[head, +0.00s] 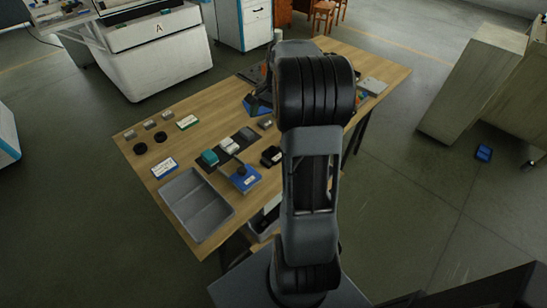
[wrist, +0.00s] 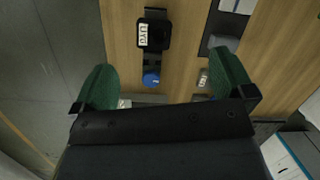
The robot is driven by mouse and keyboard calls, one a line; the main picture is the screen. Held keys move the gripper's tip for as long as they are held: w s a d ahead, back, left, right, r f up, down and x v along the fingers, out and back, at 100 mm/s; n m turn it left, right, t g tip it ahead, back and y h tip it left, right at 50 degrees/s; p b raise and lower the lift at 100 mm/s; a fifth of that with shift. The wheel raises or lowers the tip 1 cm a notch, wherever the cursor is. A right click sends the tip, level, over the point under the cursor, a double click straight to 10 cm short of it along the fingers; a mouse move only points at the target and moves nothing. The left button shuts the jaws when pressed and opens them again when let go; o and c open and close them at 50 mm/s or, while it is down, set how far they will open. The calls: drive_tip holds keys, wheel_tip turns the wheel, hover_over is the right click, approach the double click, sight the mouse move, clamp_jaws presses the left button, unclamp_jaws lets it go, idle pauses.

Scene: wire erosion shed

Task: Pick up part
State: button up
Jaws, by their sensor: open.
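My gripper (wrist: 165,82) shows in the wrist view with its two green fingers wide apart and nothing between them but the view of the table below. Below it lie a black device with a white label (wrist: 153,37), a blue round knob (wrist: 151,80) and a small grey block with a label (wrist: 203,78). Which thing is the part, I cannot tell. In the head view small grey blocks (head: 150,124) stand at the table's left edge, near two black round pieces (head: 140,148). My arm hides much of the table's far end and my gripper there.
The wooden table (head: 215,105) also carries a grey divided tray (head: 170,188), a white-and-blue label card (head: 165,167), a green-edged card (head: 188,122) and a blue box with a black knob (head: 244,178). A white machine (head: 155,50) stands behind; a grey cabinet (head: 475,85) stands right.

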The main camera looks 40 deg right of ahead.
drive_tip(key=d+f+m+y, duration=0.1)
drive_tip(key=d+f+m, duration=0.2)
drive_tip(key=d+f, duration=0.3)
hover_over(274, 151)
drive_tip(key=s+d, duration=0.1)
drive_tip(key=d, duration=0.1)
drive_tip(key=shift+y, duration=0.3)
drive_tip(key=f, duration=0.3)
drive_tip(key=f+b, duration=0.1)
drive_tip(key=f, duration=0.1)
drive_tip(key=shift+a+f, duration=0.1)
drive_tip(key=shift+a, duration=0.15)
drive_tip(key=shift+x, duration=3.25)
drive_tip(key=shift+s, duration=0.1)
drive_tip(key=shift+c, duration=0.3)
drive_tip(key=c, duration=1)
drive_tip(key=shift+c, duration=0.8)
